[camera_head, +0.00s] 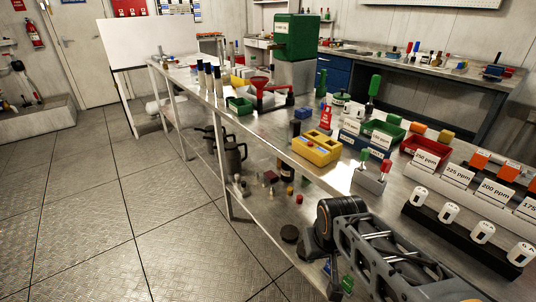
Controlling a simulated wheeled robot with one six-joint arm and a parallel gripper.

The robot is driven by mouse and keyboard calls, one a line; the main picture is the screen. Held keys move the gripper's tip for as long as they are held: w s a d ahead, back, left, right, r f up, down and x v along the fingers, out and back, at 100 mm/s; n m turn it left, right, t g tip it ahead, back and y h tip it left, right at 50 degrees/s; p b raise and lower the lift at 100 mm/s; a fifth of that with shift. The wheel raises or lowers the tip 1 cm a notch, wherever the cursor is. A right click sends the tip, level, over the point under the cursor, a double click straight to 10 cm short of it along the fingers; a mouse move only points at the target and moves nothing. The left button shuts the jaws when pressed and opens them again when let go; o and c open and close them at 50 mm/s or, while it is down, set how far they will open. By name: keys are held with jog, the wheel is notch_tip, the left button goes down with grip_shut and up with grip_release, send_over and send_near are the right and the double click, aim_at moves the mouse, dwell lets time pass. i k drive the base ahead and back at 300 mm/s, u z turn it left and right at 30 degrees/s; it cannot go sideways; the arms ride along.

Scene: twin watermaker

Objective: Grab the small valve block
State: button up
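I cannot tell for sure which thing is the small valve block. A small grey block with a green and a red handle on top (369,182) stands upright near the front edge of the bench, and it looks most like one. A yellow block with round openings (316,150) sits behind it to the left, and a small blue block (304,113) lies farther back. My arm reaches in from the bottom right, in front of the grey block and apart from it. My gripper (337,282) seems to hang low at the bench's front edge; its fingers are not clear.
The metal bench (268,128) runs away to the back left, with a lower shelf holding small parts and dark jugs (234,156). A rack of white labelled cups (449,212) and ppm cards (458,174) crowd the right. A red tray (425,149) stands behind. The floor at left is clear.

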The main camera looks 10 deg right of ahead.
aim_at(243, 192)
jog(key=k, duration=0.6)
jog(key=u, duration=0.75)
jog(key=i, duration=1.3)
jog(key=u, duration=0.55)
jog(key=i, duration=1.3)
jog(key=z, duration=0.3)
